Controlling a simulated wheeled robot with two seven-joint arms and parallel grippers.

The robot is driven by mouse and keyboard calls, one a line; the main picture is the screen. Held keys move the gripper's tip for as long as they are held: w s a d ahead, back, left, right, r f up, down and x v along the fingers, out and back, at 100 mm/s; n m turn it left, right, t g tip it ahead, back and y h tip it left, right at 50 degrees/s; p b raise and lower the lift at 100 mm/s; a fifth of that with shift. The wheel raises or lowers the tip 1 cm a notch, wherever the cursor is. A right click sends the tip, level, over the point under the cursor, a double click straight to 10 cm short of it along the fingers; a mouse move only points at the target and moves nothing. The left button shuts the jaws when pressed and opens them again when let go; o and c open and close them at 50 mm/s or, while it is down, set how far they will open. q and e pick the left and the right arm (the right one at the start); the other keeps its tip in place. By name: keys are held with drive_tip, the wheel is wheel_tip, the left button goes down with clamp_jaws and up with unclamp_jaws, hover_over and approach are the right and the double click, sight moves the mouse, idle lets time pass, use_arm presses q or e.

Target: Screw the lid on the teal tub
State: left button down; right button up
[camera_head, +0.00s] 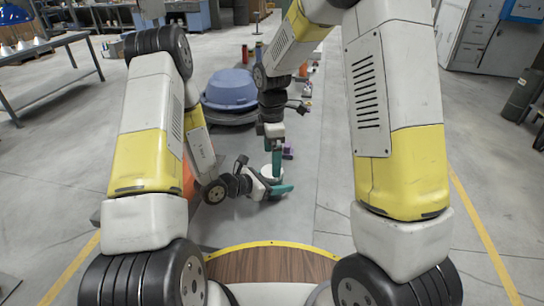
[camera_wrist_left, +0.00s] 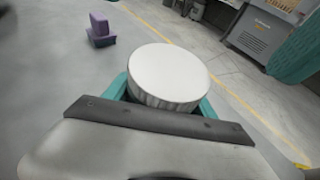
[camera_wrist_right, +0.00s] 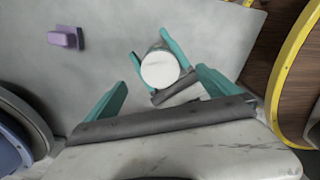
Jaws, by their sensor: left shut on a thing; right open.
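A white round lid-like top with a ribbed side (camera_wrist_left: 168,76) sits between the teal fingers of my left gripper (camera_wrist_left: 168,92), which is shut on it or on the tub under it. It also shows in the right wrist view (camera_wrist_right: 160,70). I cannot make out a teal tub body apart from the teal fingers. In the head view my left gripper (camera_head: 277,187) is low in the middle. My right gripper (camera_head: 275,160) points down above it. In the right wrist view its fingers are open and empty, apart from the white top, which lies farther off between them.
A purple block (camera_wrist_left: 101,30) stands on the grey surface beyond the grippers. A blue-grey basin (camera_head: 230,88) is behind them, left of my right forearm. A wooden surface with a yellow rim (camera_head: 272,262) is in front. Several small coloured things stand farther back.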

sight(272, 183)
wheel_tip(272, 183, up, 12)
idle(0.6)
use_arm(q)
drive_tip(key=shift+c, duration=1.1)
unclamp_jaws()
drive_tip(key=shift+v, duration=3.9)
